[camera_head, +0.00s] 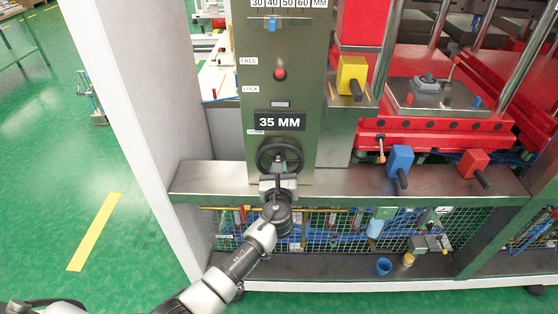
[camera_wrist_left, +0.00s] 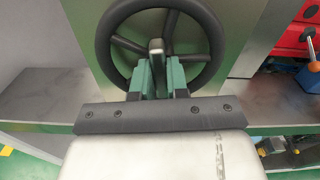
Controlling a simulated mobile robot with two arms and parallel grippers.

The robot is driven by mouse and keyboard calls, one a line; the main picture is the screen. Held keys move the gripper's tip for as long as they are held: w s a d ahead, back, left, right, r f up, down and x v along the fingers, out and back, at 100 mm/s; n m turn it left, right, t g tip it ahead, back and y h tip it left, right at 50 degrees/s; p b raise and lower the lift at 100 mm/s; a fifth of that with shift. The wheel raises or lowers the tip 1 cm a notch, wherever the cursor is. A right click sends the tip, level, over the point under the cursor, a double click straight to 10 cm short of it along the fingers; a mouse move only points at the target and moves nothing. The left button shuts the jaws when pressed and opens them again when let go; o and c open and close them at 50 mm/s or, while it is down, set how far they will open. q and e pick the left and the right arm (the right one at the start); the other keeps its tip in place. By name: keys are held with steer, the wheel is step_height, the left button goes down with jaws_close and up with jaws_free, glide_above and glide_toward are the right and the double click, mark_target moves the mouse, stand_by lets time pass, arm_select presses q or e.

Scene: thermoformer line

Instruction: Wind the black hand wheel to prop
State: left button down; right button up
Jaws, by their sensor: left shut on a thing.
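The black hand wheel (camera_head: 279,149) is mounted low on the dark green-grey panel (camera_head: 268,95). Its rim and spokes fill the upper middle of the left wrist view (camera_wrist_left: 205,32). My left gripper (camera_head: 279,181) comes up from below to the wheel. In the left wrist view its green fingers (camera_wrist_left: 158,75) are shut on the wheel's grey handle (camera_wrist_left: 156,47). The panel's display (camera_head: 279,121) reads 35 MM. A scale (camera_head: 290,4) at the top shows 30, 40, 50, 60 MM, with a blue pointer (camera_head: 272,25) under it. My right gripper is not in view.
A red knob (camera_head: 279,73) sits between FREE and LOCK labels. Yellow (camera_head: 351,76), blue (camera_head: 399,161) and red (camera_head: 472,163) blocks with black handles stand to the right, near red machinery. A metal ledge (camera_head: 340,183) runs below the wheel.

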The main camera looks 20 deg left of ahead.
arm_select(q)
steer(key=m+p, duration=0.2)
steer(key=shift+m, duration=0.4)
stand_by(0.4)
steer(key=m+p, duration=0.2)
steer(key=p, duration=0.1)
steer(key=shift+m, duration=0.4)
